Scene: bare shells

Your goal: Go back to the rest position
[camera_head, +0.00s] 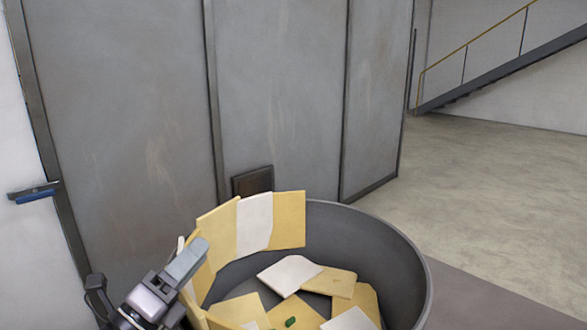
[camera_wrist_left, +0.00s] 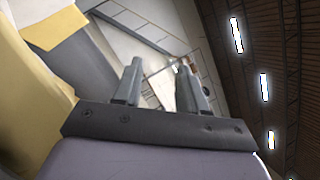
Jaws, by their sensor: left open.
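My left gripper (camera_head: 187,262) is at the lower left in the head view, at the near left side of a round grey bin (camera_head: 395,262). In the left wrist view its two fingers (camera_wrist_left: 160,88) stand apart with nothing between them. Yellow and off-white sheets or pads lie in the bin and stand against its wall. Some, such as a yellow one (camera_head: 218,232), are beside and behind the gripper. I cannot tell whether the gripper touches them. My right gripper is not in view.
Grey metal panels (camera_head: 280,90) stand behind the bin. A small green item (camera_head: 290,321) lies among the sheets. Open floor (camera_head: 480,180) lies to the right, with a staircase (camera_head: 500,70) at the back. A blue-and-grey handle (camera_head: 35,193) sits on the left wall.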

